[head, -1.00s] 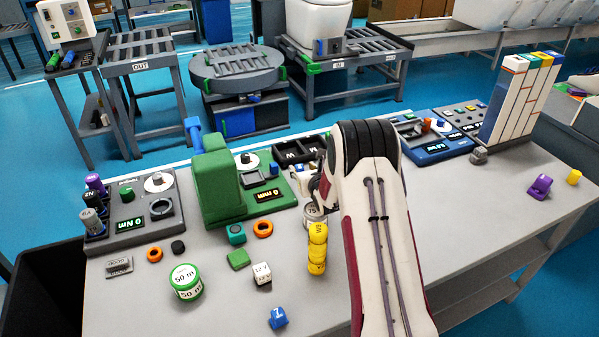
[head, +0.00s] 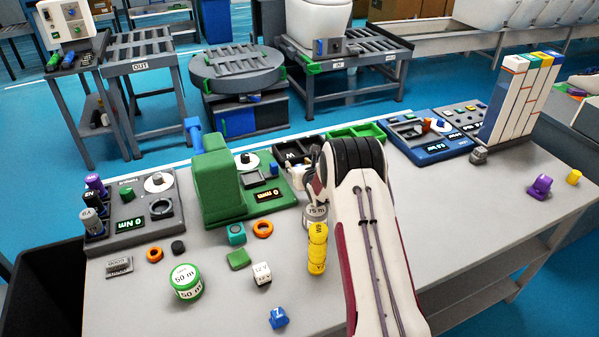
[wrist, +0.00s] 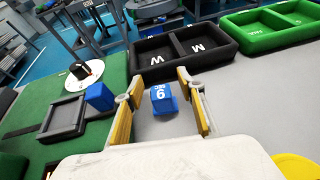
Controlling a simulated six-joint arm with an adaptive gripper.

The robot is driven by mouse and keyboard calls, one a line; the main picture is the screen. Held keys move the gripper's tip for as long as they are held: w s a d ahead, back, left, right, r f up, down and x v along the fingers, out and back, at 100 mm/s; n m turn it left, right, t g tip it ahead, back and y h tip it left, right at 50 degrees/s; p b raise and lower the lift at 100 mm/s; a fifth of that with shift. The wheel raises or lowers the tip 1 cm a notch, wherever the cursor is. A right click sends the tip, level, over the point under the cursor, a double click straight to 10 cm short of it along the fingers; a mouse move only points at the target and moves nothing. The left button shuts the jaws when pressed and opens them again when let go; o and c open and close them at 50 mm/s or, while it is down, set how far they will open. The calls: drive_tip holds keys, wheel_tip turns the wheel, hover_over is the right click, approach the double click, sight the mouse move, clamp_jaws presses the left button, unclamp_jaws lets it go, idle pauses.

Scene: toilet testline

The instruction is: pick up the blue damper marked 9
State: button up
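The blue damper marked 9 (wrist: 163,98) sits on the grey bench top in the wrist view, its white 9 facing the camera. My gripper (wrist: 160,108) is open, with its yellow-sided fingers to the left and right of the damper. There is a visible gap on each side. In the head view my gripper (head: 311,182) is partly behind my arm, and the damper is hidden there. Another blue piece (head: 278,318) lies at the bench's front edge; its white mark is too small to read surely.
A black two-compartment tray (wrist: 148,60) and a green tray (wrist: 240,42) lie beyond the damper. The green machine (head: 222,180) stands to the left.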

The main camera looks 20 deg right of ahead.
drive_tip(key=shift+c, duration=0.4)
clamp_jaws()
drive_tip(key=shift+r, duration=0.1)
drive_tip(key=shift+r, duration=4.9)
